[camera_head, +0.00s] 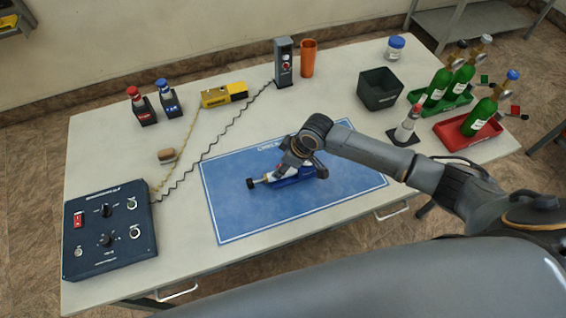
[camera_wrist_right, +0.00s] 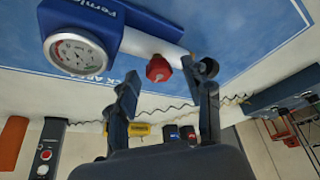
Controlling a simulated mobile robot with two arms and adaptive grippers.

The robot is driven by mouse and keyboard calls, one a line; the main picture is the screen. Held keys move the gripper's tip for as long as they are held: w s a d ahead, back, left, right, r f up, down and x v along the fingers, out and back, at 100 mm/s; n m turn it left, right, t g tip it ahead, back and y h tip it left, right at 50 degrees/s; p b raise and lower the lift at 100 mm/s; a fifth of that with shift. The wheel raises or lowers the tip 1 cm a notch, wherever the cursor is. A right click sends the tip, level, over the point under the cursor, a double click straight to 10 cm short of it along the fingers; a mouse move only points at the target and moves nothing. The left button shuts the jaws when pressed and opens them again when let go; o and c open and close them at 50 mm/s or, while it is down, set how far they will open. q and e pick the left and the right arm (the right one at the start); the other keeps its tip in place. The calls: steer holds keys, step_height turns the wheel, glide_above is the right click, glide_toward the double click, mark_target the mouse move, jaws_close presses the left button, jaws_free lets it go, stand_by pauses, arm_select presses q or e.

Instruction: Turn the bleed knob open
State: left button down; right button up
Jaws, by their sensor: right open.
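A regulator unit with a blue stand (camera_head: 300,181) lies on the blue mat (camera_head: 230,212) in the head view, partly hidden under my right gripper (camera_head: 290,158). Its dark end (camera_head: 251,183) sticks out to the left. In the right wrist view the unit shows a round gauge (camera_wrist_right: 76,54), a white tube (camera_wrist_right: 150,46) and a red knob (camera_wrist_right: 158,68), which looks like the bleed knob. My right gripper (camera_wrist_right: 165,92) is open; its two fingers point toward the red knob, which appears between and just past the fingertips. I see no contact. My left gripper is not in view.
A dark control box (camera_head: 108,230) stands at the table's left front. A grey switch box (camera_head: 284,62), an orange cup (camera_head: 308,58), a dark bin (camera_head: 379,90) and green bottles (camera_head: 438,88) stand farther back. The mat around the unit is clear.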

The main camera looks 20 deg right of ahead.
jaws_close()
